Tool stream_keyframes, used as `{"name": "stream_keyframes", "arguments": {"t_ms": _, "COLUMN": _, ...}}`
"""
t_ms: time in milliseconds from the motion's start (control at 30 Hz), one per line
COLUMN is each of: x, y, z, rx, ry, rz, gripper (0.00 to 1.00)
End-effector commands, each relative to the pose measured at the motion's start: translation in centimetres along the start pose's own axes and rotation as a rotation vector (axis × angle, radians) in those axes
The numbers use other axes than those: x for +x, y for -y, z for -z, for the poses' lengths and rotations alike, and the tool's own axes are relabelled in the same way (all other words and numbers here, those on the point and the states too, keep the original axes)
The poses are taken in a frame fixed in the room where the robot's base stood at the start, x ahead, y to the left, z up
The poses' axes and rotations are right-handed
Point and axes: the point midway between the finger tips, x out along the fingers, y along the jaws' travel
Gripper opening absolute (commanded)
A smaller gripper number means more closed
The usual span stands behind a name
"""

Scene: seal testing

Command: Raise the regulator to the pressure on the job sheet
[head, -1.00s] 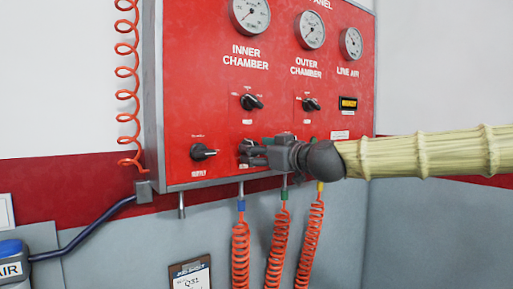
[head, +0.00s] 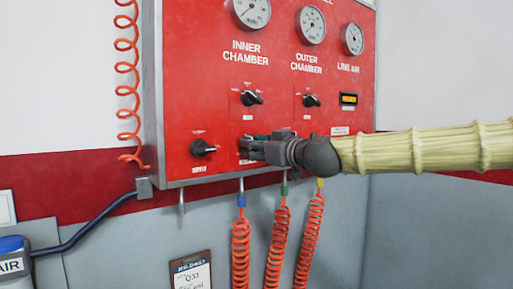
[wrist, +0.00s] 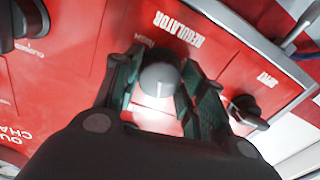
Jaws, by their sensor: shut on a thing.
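The regulator knob (wrist: 158,82) is grey and round with a pale mark, under the upside-down REGULATOR label (wrist: 180,30) on the red panel. My gripper (wrist: 165,78) is shut on it, with a green-padded finger on either side. In the head view my gripper (head: 254,147) reaches the panel's lower part from the right and hides the knob. The job sheet (head: 190,275) is on a clipboard below the panel, cut off by the frame, its writing too small to read surely. Gauges for the inner chamber (head: 251,12), outer chamber (head: 312,25) and line air (head: 352,39) are above.
A black supply knob (head: 203,148) is close left of my gripper. Two black selector knobs, inner (head: 251,97) and outer (head: 311,100), are above it. Coiled orange hoses (head: 241,245) hang below the panel.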

Motion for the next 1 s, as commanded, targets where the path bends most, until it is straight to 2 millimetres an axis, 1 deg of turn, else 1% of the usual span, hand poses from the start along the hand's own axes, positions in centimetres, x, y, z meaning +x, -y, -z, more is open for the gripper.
{"name": "stream_keyframes", "arguments": {"t_ms": 267, "x": -0.01, "y": 0.05, "z": -0.39, "rx": 0.115, "ry": -0.007, "rz": -0.003, "gripper": 0.17}}
{"name": "stream_keyframes", "arguments": {"t_ms": 700, "x": 0.01, "y": 0.05, "z": -0.31, "rx": 0.419, "ry": -0.021, "rz": -0.006, "gripper": 0.17}}
{"name": "stream_keyframes", "arguments": {"t_ms": 1000, "x": -0.01, "y": 0.03, "z": -0.07, "rx": 0.533, "ry": -0.026, "rz": -0.006, "gripper": 0.17}}
